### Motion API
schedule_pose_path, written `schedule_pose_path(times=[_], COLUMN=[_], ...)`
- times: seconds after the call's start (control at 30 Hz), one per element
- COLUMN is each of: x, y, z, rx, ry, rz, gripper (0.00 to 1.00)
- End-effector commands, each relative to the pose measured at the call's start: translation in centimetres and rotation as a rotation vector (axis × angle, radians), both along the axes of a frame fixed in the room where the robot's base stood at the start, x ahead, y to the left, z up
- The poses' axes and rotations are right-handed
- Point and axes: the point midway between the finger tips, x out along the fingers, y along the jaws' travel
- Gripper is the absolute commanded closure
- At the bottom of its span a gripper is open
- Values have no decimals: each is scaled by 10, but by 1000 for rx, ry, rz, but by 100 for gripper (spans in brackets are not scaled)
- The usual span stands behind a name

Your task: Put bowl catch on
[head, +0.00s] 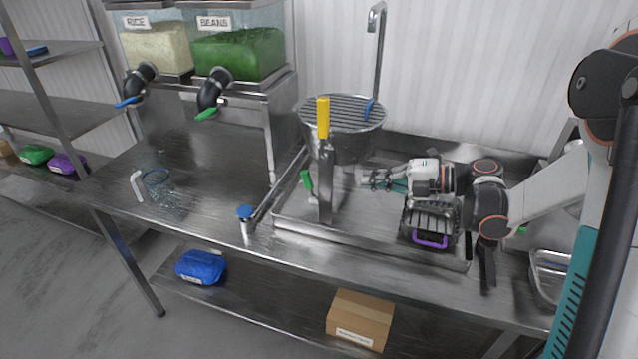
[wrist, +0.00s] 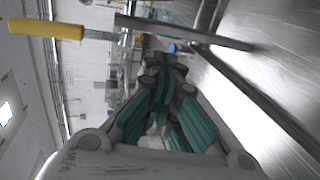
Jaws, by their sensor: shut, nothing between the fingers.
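A round steel bowl (head: 345,148) with a slatted grate (head: 340,113) on top stands over the steel tray on the bench. A post (head: 325,185) with an upright yellow handle (head: 323,118) stands at its front. The yellow handle also shows at the upper left of the wrist view (wrist: 45,29). A small green tab (head: 307,180) is left of the post, and a small blue piece (head: 369,110) is at the grate's right side. I cannot tell which part is the catch. My gripper (head: 364,177) is shut and empty, right of the post and below the bowl's right side; its teal fingers meet in the wrist view (wrist: 165,72).
RICE (head: 155,50) and BEANS (head: 238,55) dispensers stand at the back left. A clear jug (head: 158,185) and blue-topped cylinder (head: 246,220) are on the bench. A purple-handled dark container (head: 430,238) sits below my wrist. A tap (head: 378,50) rises behind the bowl.

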Motion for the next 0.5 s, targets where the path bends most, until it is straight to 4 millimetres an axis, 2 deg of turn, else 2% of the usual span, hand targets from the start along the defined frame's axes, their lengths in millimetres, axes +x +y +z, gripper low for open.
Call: schedule_pose_path(times=[0.1, 0.5], x=[-3, -2], y=[-2, 3], z=[-8, -9], rx=[-16, -16], ry=[9, 9], rz=[17, 19], gripper=[100, 100])
